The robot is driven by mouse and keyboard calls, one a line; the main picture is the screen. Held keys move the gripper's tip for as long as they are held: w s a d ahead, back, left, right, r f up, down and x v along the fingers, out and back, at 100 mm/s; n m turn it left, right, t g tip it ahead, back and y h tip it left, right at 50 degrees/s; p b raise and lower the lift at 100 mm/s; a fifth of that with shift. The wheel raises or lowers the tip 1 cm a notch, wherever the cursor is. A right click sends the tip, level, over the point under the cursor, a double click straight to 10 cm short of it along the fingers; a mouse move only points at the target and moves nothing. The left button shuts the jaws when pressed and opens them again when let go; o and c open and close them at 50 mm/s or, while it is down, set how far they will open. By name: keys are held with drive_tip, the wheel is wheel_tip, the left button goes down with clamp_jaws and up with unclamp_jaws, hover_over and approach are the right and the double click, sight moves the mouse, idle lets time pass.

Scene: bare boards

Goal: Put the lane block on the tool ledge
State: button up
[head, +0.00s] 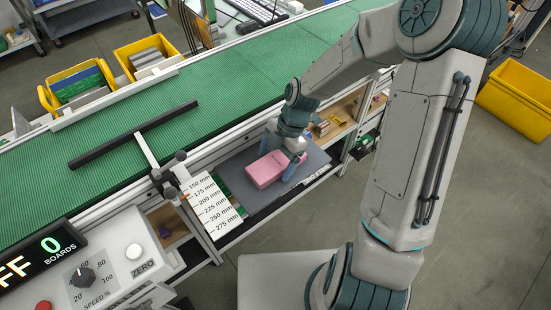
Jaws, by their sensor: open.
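A pink block (265,170), which looks like the lane block, rests on or just above a dark grey ledge (317,157) below the near side of the conveyor. My gripper (282,156) is at the block's right end, pointing down, with its blue fingers apart. One finger is near the block's far side and the other is near its right side. The arm's wrist hides part of the block's right end, so I cannot tell whether the fingers touch it.
A green conveyor (255,70) with a black bar (135,133) across it runs behind the ledge. A white millimetre scale (212,207) stands left of the block. Small parts lie on a wooden shelf (345,112) to the right. A control box (90,265) is at front left.

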drive_tip(key=v, duration=1.2)
drive_tip(key=s+d+r+m+t+h, duration=0.2)
drive_tip(key=s+d+r+m, duration=0.2)
drive_tip(key=s+m, duration=0.3)
drive_tip(key=s+d+r+m+t+h, duration=0.1)
drive_tip(key=s+d+r+m+t, duration=0.2)
drive_tip(key=s+m, duration=0.5)
drive_tip(key=shift+d+r+m+t+h, duration=0.4)
drive_tip(key=shift+r+m, duration=0.7)
drive_tip(key=shift+m, duration=3.9)
drive_tip(key=shift+d, duration=0.1)
